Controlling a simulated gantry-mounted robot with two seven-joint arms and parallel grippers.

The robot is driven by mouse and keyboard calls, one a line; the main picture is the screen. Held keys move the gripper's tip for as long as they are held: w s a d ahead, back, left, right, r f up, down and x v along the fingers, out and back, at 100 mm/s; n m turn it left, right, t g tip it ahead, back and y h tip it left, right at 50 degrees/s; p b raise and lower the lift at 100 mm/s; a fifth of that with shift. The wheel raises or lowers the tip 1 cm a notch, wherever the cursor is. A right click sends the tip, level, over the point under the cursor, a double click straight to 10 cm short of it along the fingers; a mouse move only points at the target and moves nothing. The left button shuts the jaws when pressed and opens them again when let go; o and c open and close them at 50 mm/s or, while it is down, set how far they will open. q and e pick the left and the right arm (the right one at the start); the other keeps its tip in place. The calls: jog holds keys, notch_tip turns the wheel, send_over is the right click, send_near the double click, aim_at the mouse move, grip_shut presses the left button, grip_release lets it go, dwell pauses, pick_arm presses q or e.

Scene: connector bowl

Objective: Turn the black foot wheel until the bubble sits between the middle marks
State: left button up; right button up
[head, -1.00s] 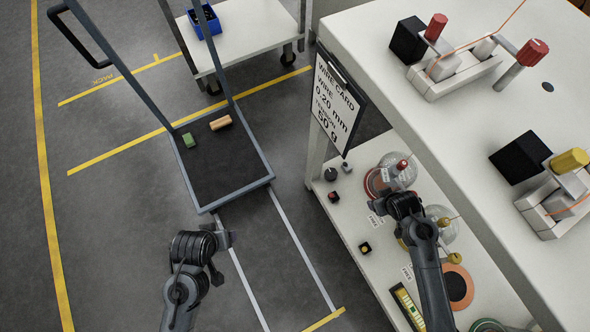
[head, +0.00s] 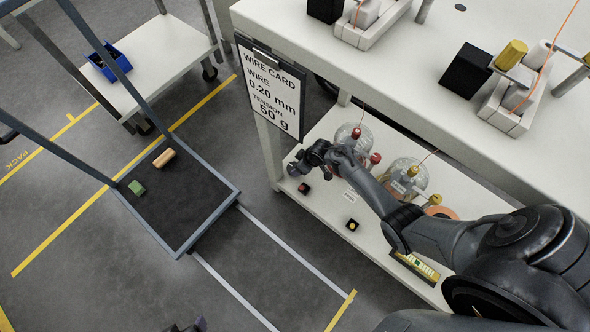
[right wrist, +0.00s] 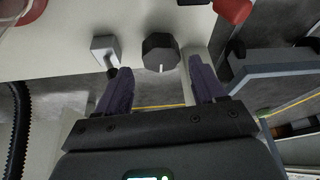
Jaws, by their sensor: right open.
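The black foot wheel (right wrist: 160,52) is a dark faceted knob with a white mark, seen at the lower shelf's edge in the right wrist view. My right gripper (right wrist: 162,88) is open, its purple fingers apart. The wheel appears in the gap just beyond the fingertips, not gripped. In the head view my right gripper (head: 298,166) reaches over the shelf's left end and hides the wheel. A yellow-framed level (head: 418,267) with a greenish vial lies on the shelf, partly behind my right arm; its bubble is too small to read. A tip of my left gripper (head: 187,326) shows at the bottom edge.
A grey block-like part (right wrist: 105,49) sits beside the wheel, near the left finger. A red-and-black item (head: 304,188) and a black block with a yellow top (head: 352,225) stand on the shelf. Clear domes (head: 405,178) are close to my right arm. The wire card (head: 270,93) hangs above.

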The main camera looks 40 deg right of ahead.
pick_arm(q)
jog(key=shift+f+b, duration=1.9)
jog(key=shift+f, duration=0.55)
pick_arm(e)
jog(key=shift+x, duration=2.8)
jog(key=shift+c, duration=0.4)
jog(key=c, duration=0.7)
jog(key=m+p, duration=0.1)
jog(key=m+h+p, duration=0.1)
jog(key=p, duration=0.1)
jog(key=shift+a+r+m, duration=0.25)
jog(key=shift+r+m, duration=0.05)
jog(key=shift+r, duration=0.05)
jog(key=shift+f+m+h+p, duration=0.25)
jog(key=shift+m+h+p, duration=0.25)
jog(key=shift+m, duration=0.5)
pick_arm(q)
notch_tip(320, 180, up, 4)
pick_arm(e)
jog(key=o, duration=0.8)
jog(key=shift+c, duration=0.2)
jog(key=shift+d, duration=0.1)
